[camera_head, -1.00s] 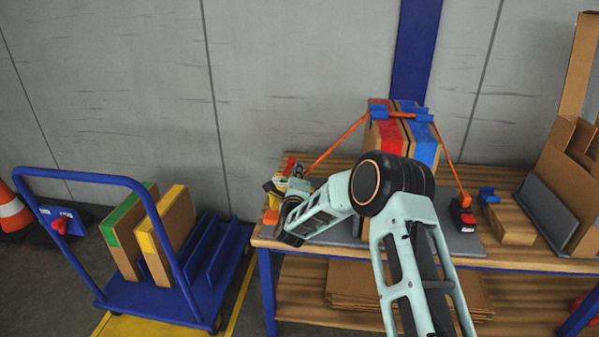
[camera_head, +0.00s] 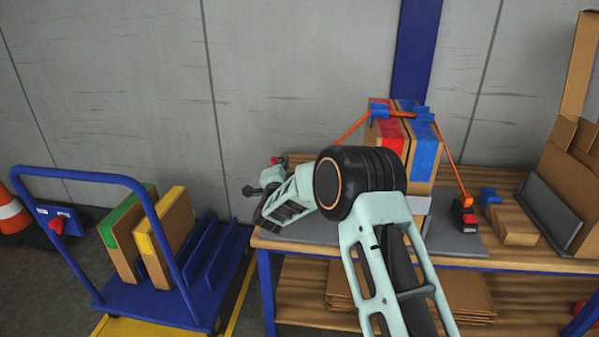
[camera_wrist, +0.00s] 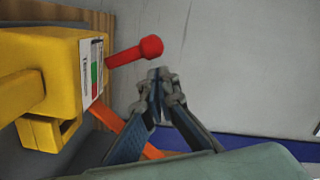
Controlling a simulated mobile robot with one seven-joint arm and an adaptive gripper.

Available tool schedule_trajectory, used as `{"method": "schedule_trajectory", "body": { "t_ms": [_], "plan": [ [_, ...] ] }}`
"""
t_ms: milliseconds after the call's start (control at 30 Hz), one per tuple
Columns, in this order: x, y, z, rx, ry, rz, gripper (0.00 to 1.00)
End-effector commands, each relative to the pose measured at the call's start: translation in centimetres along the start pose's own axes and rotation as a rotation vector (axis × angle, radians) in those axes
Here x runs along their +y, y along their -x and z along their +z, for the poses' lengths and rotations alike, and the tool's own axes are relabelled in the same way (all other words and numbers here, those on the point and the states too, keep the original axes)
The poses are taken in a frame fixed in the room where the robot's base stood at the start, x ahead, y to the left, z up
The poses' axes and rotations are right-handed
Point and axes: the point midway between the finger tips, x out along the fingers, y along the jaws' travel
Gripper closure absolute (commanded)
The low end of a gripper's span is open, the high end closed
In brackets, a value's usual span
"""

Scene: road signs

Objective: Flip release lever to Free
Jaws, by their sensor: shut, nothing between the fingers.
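The yellow strap tensioner (camera_wrist: 45,75) fills the left of the wrist view. Its red round-ended release lever (camera_wrist: 135,52) sticks out to the right beside a white label with green and red patches; the label's words are unreadable. My gripper (camera_wrist: 160,78) is shut and empty, just below and right of the lever's knob, with a small apparent gap. In the head view my gripper (camera_head: 250,191) is over the bench's left end. Only the red lever tip (camera_head: 279,160) shows behind my arm there; the yellow body is hidden.
An orange strap (camera_head: 350,130) runs over boxes with red and blue tape (camera_head: 420,150) to a red-black buckle (camera_head: 464,216) on the bench (camera_head: 510,255). A blue trolley (camera_head: 150,300) with two boxes stands left. The grey wall (camera_head: 300,60) is close behind.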

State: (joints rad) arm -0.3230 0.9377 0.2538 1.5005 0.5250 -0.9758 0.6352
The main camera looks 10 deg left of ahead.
Motion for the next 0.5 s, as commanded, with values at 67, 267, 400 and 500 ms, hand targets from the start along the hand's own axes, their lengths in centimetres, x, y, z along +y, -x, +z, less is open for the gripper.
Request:
{"method": "schedule_trajectory", "body": {
  "t_ms": [67, 267, 400, 500],
  "plan": [
    [-0.26, 0.01, 0.41, -0.002, 0.044, 0.003, 1.00],
    [-0.46, -0.06, 0.87, -0.001, 0.124, 0.010, 1.00],
    [-0.45, -0.08, 0.99, 0.000, 0.153, 0.014, 1.00],
    [-0.45, -0.09, 1.05, 0.000, 0.163, 0.015, 1.00]
  ]
}}
